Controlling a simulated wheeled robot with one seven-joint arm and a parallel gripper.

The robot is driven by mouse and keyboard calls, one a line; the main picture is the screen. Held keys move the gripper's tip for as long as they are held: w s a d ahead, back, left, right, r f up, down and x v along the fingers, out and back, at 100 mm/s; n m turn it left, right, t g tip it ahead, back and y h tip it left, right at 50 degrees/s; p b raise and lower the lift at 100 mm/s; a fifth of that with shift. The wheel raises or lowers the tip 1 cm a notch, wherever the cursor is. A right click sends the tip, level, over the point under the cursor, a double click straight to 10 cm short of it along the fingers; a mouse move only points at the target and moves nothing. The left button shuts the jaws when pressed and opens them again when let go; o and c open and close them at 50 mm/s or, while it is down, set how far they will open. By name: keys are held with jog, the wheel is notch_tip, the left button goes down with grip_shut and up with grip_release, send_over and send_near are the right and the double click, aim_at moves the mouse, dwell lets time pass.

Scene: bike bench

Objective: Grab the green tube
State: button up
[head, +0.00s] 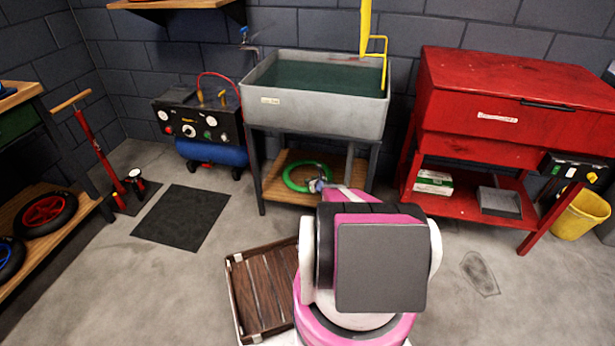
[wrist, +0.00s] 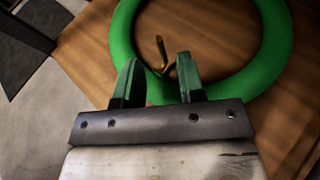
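The green tube (head: 294,182) is a bright green ring lying on the wooden lower shelf under the grey sink. In the wrist view the tube (wrist: 275,50) fills the upper part, with a small brass-coloured valve (wrist: 161,52) inside its near rim. My gripper (wrist: 158,68) is over the near rim of the ring, its two greenish fingers spread apart. A stretch of tube shows between the fingers; I cannot tell whether they touch it or are above it. In the head view my arm hides most of the gripper and part of the shelf.
The grey sink (head: 325,117) stands above the shelf, with a leg on each side. A slatted wooden crate (head: 262,290) is on the floor beside my base. A red cabinet (head: 500,120) stands right, a compressor with a blue tank (head: 212,152) left.

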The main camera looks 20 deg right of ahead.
jog(key=x, duration=0.5)
jog(key=shift+d+f, duration=0.1)
grip_shut()
